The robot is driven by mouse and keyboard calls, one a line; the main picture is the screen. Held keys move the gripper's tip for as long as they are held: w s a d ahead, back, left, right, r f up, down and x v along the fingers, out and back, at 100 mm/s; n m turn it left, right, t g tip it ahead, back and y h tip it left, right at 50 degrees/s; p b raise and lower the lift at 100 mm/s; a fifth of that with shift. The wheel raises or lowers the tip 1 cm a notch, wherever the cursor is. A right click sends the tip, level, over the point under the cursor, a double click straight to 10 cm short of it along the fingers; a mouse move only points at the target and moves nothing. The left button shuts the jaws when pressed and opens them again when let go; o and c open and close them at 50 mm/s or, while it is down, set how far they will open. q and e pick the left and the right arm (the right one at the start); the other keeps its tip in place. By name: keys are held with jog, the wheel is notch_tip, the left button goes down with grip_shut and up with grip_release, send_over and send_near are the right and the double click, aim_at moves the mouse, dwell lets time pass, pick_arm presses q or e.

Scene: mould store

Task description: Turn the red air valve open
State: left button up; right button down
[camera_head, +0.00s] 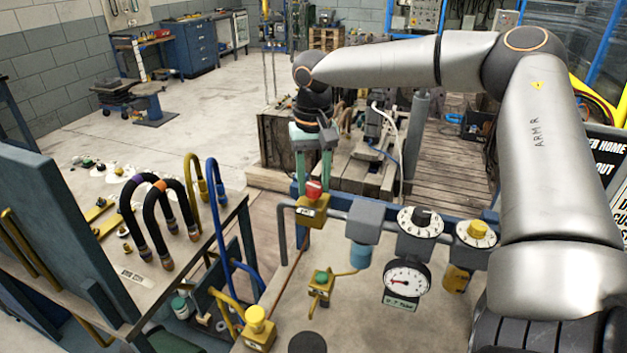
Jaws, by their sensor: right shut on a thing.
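The red air valve (314,190) is a small red handle on a brass-coloured body at the left end of a grey pipe run. My right gripper (313,178) comes down over it from above. Its green fingers stand on either side of the red handle and are shut on it. The fingers partly hide the handle, and its exact turn angle is hard to read. My left gripper is out of view.
Along the pipe run are a grey filter unit (368,220), a white dial (420,221), a yellow knob (478,229) and a pressure gauge (407,281). A bench with hoses (155,215) is at left.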

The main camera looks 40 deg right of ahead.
aim_at(313, 185)
jog(key=shift+n, duration=1.2)
jog(key=shift+c, duration=2.2)
grip_release()
jog(key=shift+r, duration=0.15)
notch_tip(313, 185, up, 12)
jog(key=shift+r, duration=0.15)
